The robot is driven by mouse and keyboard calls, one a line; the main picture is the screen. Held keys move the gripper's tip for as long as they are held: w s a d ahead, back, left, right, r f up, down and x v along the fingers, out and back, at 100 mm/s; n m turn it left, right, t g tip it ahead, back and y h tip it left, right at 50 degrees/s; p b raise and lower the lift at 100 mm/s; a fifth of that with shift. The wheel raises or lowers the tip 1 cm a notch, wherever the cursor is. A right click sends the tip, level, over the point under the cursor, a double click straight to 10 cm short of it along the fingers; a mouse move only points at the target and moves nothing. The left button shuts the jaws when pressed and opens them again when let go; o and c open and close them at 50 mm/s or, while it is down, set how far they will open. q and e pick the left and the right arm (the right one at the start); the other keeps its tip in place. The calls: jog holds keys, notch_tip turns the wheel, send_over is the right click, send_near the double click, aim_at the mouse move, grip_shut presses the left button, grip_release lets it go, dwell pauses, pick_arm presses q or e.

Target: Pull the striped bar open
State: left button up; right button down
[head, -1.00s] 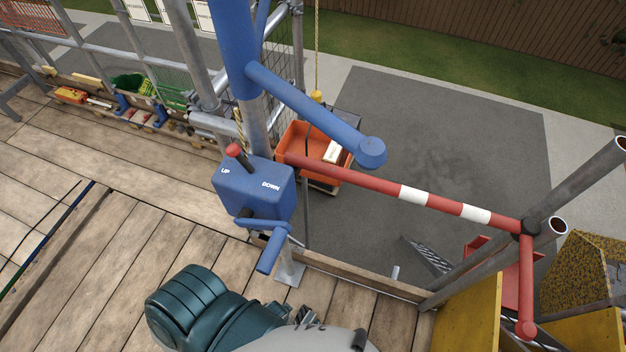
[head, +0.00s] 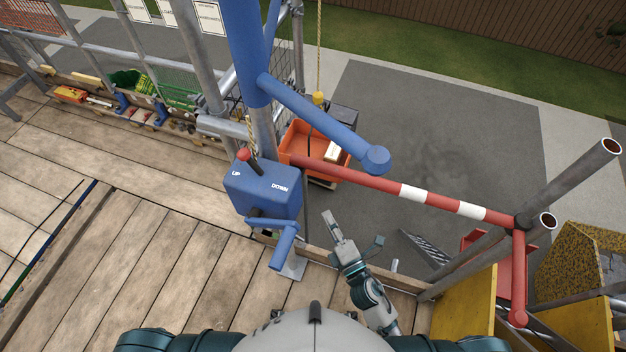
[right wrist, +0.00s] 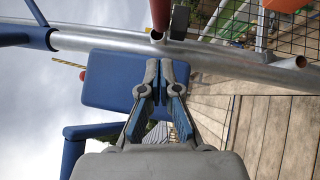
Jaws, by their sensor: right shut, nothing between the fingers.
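The striped bar (head: 443,203), red with white bands, spans the gap at the platform edge, from the blue hoist post to the grey scaffold tubes (head: 521,226) at the right. Its red end piece (head: 519,275) hangs down there. My right gripper (head: 331,222) is shut and empty, below and left of the bar's white bands in the head view, apart from the bar. In the right wrist view the shut fingers (right wrist: 161,75) point towards the blue control box (right wrist: 108,80). A red tube end (right wrist: 159,18) shows at the top. My left gripper is not in view.
The blue control box with UP and DOWN marks (head: 262,190) and its crank handle (head: 283,246) stand left of my right gripper. A blue hoist arm (head: 318,123) reaches above the bar. An orange tub (head: 301,146) is beyond. Yellow panels (head: 466,303) stand at the lower right.

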jog(key=w+a+r+p, duration=0.1)
jog(key=w+a+p, duration=0.1)
jog(key=w, duration=0.9)
jog(key=shift+r, duration=0.35)
jog(key=shift+a, duration=0.1)
